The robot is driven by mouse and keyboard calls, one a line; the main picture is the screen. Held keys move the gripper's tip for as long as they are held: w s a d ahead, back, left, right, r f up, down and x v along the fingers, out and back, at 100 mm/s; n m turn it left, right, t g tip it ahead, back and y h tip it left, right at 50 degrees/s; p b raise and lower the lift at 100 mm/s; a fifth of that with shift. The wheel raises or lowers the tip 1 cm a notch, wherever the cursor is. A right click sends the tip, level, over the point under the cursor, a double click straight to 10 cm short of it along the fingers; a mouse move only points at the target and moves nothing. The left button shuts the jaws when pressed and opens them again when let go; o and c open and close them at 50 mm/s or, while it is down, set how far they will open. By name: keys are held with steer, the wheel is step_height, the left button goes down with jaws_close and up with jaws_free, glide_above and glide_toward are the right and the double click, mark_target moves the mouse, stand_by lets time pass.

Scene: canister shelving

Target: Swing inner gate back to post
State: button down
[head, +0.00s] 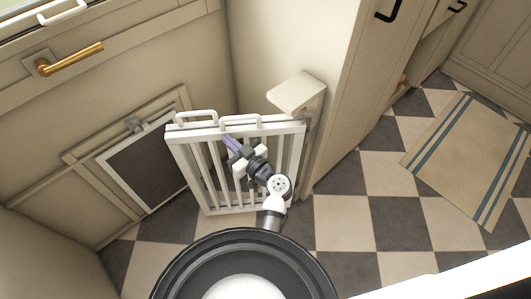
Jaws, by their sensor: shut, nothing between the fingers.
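A white barred gate (187,133) stands upright in the middle of the head view, with two white loop handles along its top. I cannot tell whether this is one panel or two close together. Its right end is close to a beige post with a flat square cap (297,90); whether they touch is unclear. My gripper (231,144) is at the bars below the top rail, near the middle of the gate. Its fingers look purple and are shut with nothing between them. My wrist hides part of the bars, and finger contact with the gate is unclear.
A dark framed flap (150,163) is in the wall left of the gate. A door with a brass lever (75,58) is at upper left. A tall beige cabinet (345,85) stands right of the post. Checkered floor and a striped mat (465,155) lie open at right.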

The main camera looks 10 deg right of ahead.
steer(key=shift+w, duration=0.15)
steer(key=shift+w+a+b, duration=0.2)
steer(key=shift+w+b, duration=0.4)
steer(key=shift+w, duration=0.65)
steer(key=shift+w+a+b, duration=0.1)
steer(key=shift+w+b, duration=0.55)
steer(key=shift+w, duration=0.55)
